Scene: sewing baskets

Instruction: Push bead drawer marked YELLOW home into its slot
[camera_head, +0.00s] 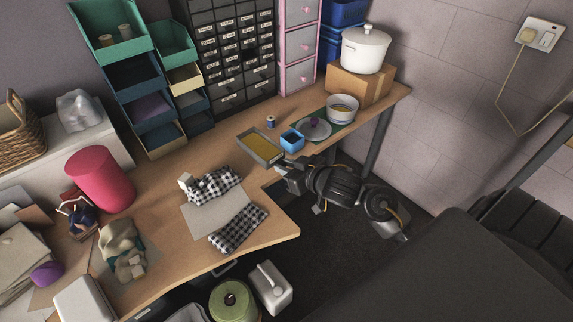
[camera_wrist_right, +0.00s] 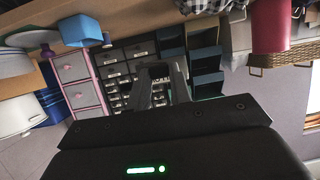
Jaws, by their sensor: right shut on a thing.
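A grey open-topped drawer (camera_head: 244,148) with yellow contents is in the head view, over the wooden table in front of the dark cabinet. Its label cannot be read. My right gripper (camera_head: 282,165) is at the drawer's near right end and shut on it. The fingers also show in the right wrist view (camera_wrist_right: 160,85), pointing at the cabinet; the drawer is hard to make out there. The dark drawer cabinet (camera_head: 226,17) has rows of small white-labelled drawers, and it shows in the right wrist view (camera_wrist_right: 112,68). My left gripper is out of view.
A small blue box (camera_head: 292,141) stands close right of the drawer, and a small spool (camera_head: 270,121) behind it. A plate (camera_head: 314,129) and a white bowl (camera_head: 342,106) are farther right. Checked cloth (camera_head: 238,228) lies left. Pink-framed drawers (camera_head: 300,47) adjoin the cabinet.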

